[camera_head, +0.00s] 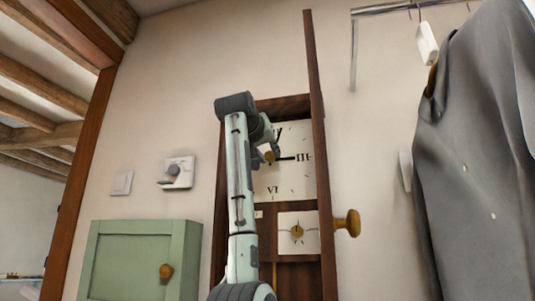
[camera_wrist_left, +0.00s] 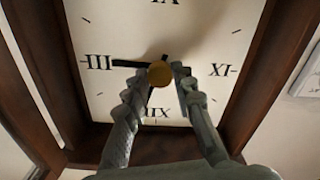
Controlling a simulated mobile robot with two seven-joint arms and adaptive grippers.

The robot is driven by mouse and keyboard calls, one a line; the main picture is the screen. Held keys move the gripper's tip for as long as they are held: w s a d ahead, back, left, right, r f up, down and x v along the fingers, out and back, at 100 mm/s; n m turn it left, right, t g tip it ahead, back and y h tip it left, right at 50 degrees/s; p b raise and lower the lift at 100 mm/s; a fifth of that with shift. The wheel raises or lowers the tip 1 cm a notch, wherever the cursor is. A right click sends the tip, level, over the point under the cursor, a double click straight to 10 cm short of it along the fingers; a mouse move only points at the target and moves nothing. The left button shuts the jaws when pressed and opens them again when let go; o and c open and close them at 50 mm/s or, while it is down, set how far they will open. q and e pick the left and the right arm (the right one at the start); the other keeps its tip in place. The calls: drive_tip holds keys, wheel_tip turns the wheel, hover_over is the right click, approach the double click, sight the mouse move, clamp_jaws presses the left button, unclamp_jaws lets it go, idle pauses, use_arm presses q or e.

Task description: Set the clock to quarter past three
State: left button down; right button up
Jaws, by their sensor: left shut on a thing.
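The tall wooden clock case stands against the wall, with a pale clock face (camera_head: 293,183) in its upper part. A dark hand (camera_head: 285,158) points at the III, and another dark hand (camera_head: 278,133) points up near the XII. I cannot tell which is longer. A round brass knob (camera_head: 269,157) sits at the dial's centre. In the left wrist view the face (camera_wrist_left: 205,35) appears upside down. My left gripper (camera_wrist_left: 159,76) reaches up to the face, its fingertips on either side of the brass knob (camera_wrist_left: 160,72). My arm hides the dial's left part. My right gripper is out of view.
The case's narrow door (camera_head: 317,130) stands open, nearly edge-on at the right, with a brass knob (camera_head: 347,223). A small square dial (camera_head: 298,241) sits below the face. A green cabinet (camera_head: 128,262) is at lower left. A grey garment (camera_head: 478,150) hangs at right.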

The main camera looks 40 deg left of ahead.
use_arm(q)
drive_tip(key=shift+m, duration=0.4)
drive_tip(key=m, duration=0.6)
drive_tip(key=shift+m, duration=0.3)
drive_tip(key=m, duration=0.4)
drive_tip(key=shift+m, duration=1.6)
drive_tip(key=c, duration=1.3)
unclamp_jaws()
drive_tip(key=shift+o, duration=0.2)
